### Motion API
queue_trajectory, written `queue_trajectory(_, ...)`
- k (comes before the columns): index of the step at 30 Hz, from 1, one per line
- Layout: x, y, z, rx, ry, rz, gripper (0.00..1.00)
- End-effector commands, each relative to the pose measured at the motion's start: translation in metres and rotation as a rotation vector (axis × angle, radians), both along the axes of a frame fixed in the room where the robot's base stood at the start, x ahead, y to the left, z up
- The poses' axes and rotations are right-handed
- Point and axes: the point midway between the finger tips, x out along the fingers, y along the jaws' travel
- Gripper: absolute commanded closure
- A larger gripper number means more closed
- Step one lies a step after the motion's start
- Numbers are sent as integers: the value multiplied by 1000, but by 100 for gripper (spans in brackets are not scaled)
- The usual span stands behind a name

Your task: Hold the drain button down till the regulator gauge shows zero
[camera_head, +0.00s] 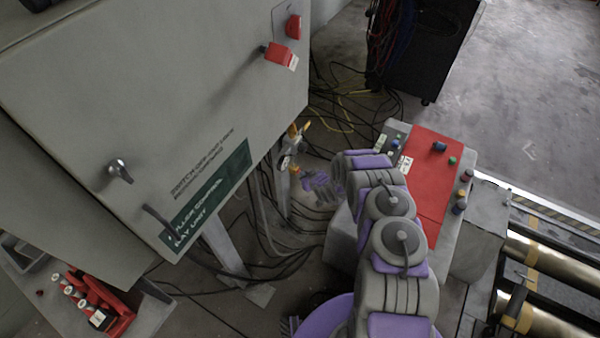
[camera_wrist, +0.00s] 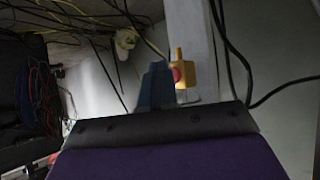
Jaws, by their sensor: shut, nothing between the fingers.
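The regulator (camera_head: 289,155) is a small assembly with yellow and orange parts, mounted on a post beside the cabinet. A pale round face on it, likely the gauge (camera_head: 285,162), is too small to read. In the wrist view a yellow block (camera_wrist: 187,62) on a pale post carries a red round part (camera_wrist: 177,74), likely the drain button, partly covered by my finger. My gripper (camera_head: 312,183) is purple, to the right of and below the regulator. In the wrist view its grey-blue fingers (camera_wrist: 156,85) are shut and empty. I cannot tell whether they touch the red part.
A large grey cabinet (camera_head: 150,100) with a red lockout tag (camera_head: 279,55) fills the left. A red-topped console (camera_head: 425,170) with buttons stands right of my arm. Cables (camera_head: 290,255) lie on the floor below. Rollers (camera_head: 545,262) are at the right.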

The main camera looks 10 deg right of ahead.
Motion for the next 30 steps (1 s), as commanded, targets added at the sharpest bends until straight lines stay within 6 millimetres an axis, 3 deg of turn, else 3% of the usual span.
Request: queue_trajectory(30,-11,-15,0,0,0,0,100)
